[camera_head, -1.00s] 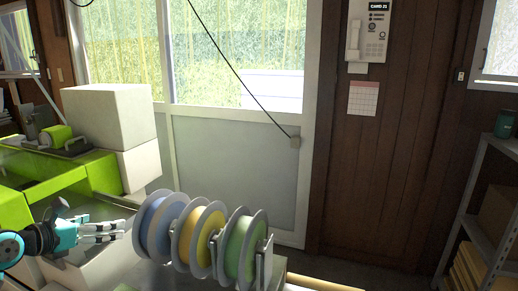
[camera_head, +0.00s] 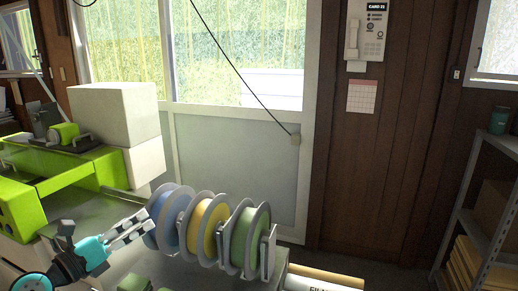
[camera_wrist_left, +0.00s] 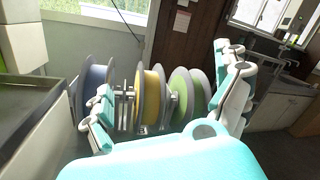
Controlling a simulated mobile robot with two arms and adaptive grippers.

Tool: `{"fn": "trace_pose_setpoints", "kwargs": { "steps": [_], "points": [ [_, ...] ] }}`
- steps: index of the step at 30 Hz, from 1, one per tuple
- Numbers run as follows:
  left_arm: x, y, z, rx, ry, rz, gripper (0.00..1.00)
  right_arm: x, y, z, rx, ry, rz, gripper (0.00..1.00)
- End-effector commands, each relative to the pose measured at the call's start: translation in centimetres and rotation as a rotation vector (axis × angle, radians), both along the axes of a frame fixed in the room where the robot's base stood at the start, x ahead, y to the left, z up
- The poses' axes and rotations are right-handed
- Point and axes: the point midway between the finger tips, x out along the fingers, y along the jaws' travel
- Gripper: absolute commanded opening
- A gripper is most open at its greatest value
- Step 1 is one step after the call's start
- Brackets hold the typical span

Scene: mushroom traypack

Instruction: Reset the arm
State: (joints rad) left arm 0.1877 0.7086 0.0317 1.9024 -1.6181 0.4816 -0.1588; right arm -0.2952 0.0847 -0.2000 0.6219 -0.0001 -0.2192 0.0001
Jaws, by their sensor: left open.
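My left gripper (camera_head: 140,226) comes in from the left in the head view, angled up to the right, with its fingertips close to the blue spool (camera_head: 165,222). Whether they touch it cannot be told in that view. In the left wrist view the two teal and white fingers (camera_wrist_left: 170,100) are spread apart with nothing held between them. Beyond them stand the blue spool, a yellow spool (camera_wrist_left: 152,100) and a green spool (camera_wrist_left: 188,95). My right gripper is in neither view.
A lime green machine (camera_head: 50,175) and stacked white boxes (camera_head: 115,115) stand at the left. Small green blocks (camera_head: 135,283) lie at the bottom edge. A metal shelf (camera_head: 470,190) stands at the right. A grey door panel (camera_head: 235,165) is behind the spools.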

Motion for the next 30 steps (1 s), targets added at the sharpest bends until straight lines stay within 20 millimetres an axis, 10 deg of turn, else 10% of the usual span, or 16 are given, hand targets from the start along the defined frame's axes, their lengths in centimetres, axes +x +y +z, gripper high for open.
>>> {"fn": "trace_pose_setpoints", "kwargs": {
  "steps": [8, 14, 21, 30],
  "points": [
    [-4.2, 0.0, -0.1, -0.834, -0.001, 0.129, 0.99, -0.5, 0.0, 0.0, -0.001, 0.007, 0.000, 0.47],
    [-9.6, 4.1, -11.2, -1.598, 0.256, 0.566, 0.99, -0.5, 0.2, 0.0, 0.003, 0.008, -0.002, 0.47],
    [-19.1, 0.9, -24.0, -2.001, 0.654, 1.095, 0.99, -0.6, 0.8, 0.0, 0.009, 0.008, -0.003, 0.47],
    [-27.8, -4.6, -29.5, -2.097, 0.994, 1.469, 0.99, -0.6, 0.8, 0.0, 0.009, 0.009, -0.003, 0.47]
  ]
}}
